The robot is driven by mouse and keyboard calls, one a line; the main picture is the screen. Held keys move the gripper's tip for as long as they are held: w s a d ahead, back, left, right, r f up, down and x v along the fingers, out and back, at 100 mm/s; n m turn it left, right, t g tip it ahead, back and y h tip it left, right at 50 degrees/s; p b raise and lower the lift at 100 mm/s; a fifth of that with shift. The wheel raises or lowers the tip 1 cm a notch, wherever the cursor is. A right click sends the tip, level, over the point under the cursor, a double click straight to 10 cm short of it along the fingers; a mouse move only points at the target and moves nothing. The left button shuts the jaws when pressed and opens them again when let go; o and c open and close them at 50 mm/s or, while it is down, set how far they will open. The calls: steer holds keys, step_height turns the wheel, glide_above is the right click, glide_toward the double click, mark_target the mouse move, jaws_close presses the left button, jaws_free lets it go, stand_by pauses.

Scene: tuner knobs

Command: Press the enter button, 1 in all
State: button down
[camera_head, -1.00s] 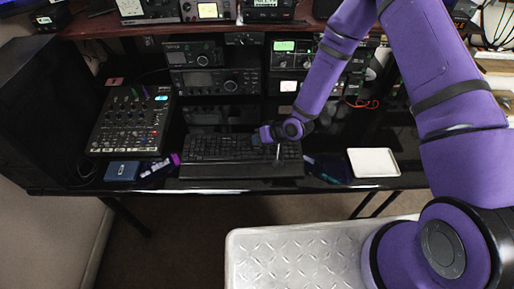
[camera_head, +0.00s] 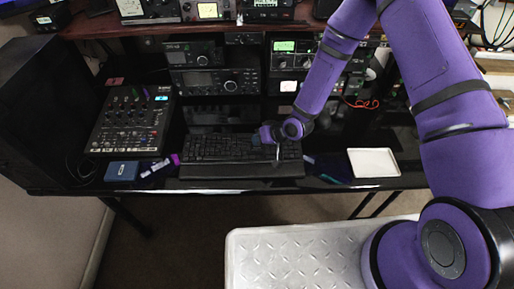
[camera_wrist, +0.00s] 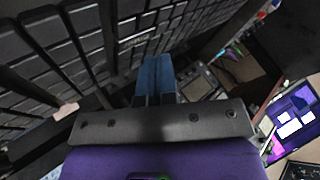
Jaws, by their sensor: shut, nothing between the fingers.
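A black keyboard (camera_head: 205,149) lies on the dark desk in the head view. Its large dark keys (camera_wrist: 72,68) fill the left of the wrist view. The enter button cannot be told apart from the other keys. My gripper (camera_head: 256,139) is low over the right part of the keyboard, pointing leftward. In the wrist view, its two blue fingers (camera_wrist: 155,72) are together and empty, beside the rows of keys. Whether the tips touch a key cannot be told. My purple arm comes in from the right and hides part of the scene behind it.
A mixer (camera_head: 132,122) and a small blue box (camera_head: 122,171) are left of the keyboard. Radio units (camera_head: 217,82) stand behind it. A white tray (camera_head: 373,163) lies to the right. A silver patterned surface (camera_head: 300,258) is in front, below the desk edge.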

mark_target(258, 147)
steer(key=shift+f, duration=0.2)
steer(key=shift+f, duration=0.25)
steer(key=shift+f, duration=0.3)
stand_by(0.9)
steer(key=shift+r, duration=0.75)
steer(key=shift+r, duration=2.55)
